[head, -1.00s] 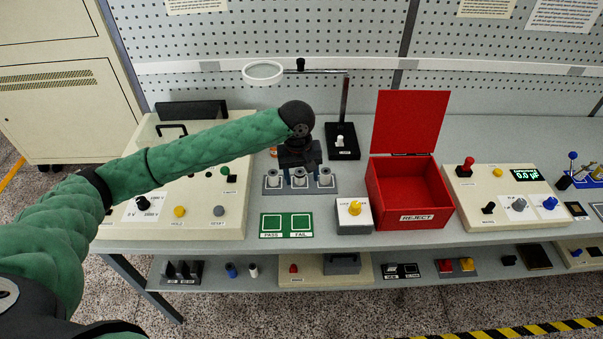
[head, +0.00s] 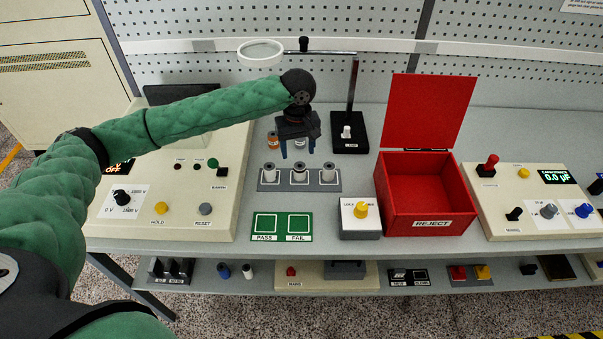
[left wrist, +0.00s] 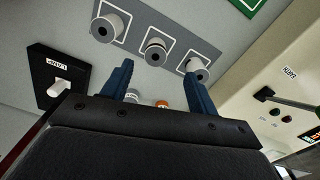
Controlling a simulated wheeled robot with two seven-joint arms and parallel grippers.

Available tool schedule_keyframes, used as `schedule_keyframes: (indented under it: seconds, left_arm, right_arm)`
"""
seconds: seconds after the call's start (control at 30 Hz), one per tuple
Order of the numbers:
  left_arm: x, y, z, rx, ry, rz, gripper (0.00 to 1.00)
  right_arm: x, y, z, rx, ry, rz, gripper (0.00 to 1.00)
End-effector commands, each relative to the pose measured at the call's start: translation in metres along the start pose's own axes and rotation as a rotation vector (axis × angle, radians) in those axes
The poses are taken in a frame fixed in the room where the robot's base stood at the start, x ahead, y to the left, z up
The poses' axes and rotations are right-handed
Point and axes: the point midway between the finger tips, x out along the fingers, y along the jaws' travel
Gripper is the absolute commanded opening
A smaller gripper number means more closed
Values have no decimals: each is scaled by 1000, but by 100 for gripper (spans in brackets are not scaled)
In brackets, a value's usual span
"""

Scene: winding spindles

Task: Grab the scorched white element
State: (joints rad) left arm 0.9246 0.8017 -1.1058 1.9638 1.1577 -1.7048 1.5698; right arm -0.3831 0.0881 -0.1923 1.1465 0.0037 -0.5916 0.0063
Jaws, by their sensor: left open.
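My left gripper (head: 298,149) is open and empty, its two blue fingers pointing down behind the grey three-place holder (head: 258,186). The holder carries three pale grey-white spools: left (head: 269,173), middle (head: 299,173) and right (head: 328,173). Behind it stand an orange-topped cylinder (head: 273,141) and a whitish cylinder (head: 300,142), seen between the fingers and partly hidden. In the left wrist view, the open gripper (left wrist: 160,70) shows the orange-topped cylinder (left wrist: 162,104) and whitish cylinder (left wrist: 133,97) near its palm edge, mostly covered. I cannot make out scorch marks on any piece.
A black lamp base (head: 350,146) with a post and ring magnifier (head: 261,53) stands close right. An open red reject box (head: 432,223) is farther right. A green PASS/FAIL mat (head: 281,237) and a yellow-knob box (head: 360,233) lie in front.

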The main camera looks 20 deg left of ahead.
Motion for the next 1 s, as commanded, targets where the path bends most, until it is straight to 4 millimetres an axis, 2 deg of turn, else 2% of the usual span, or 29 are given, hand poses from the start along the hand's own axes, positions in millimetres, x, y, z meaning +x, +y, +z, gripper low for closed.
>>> schedule_keyframes:
  seconds: [0.03, 0.13, 0.3, 0.67, 1.0]
  left_arm:
    - [11, 0, 0, 0, 0, 0, 59]
    - [17, 0, 0, -1, 0, 0, 59]
    - [22, 0, 0, -1, -1, -2, 59]
    - [48, 1, 0, -1, -1, -2, 59]
    - [80, 3, -2, -1, -1, -1, 59]
  right_arm:
    - [2, -1, -9, 1, 6, -1, 0]
    - [-6, -2, -24, 2, 13, -2, 0]
    - [-11, -1, -29, 2, 15, -1, 0]
    - [4, 6, -15, -5, 28, 7, 0]
    - [19, 13, 25, -13, 24, 14, 0]
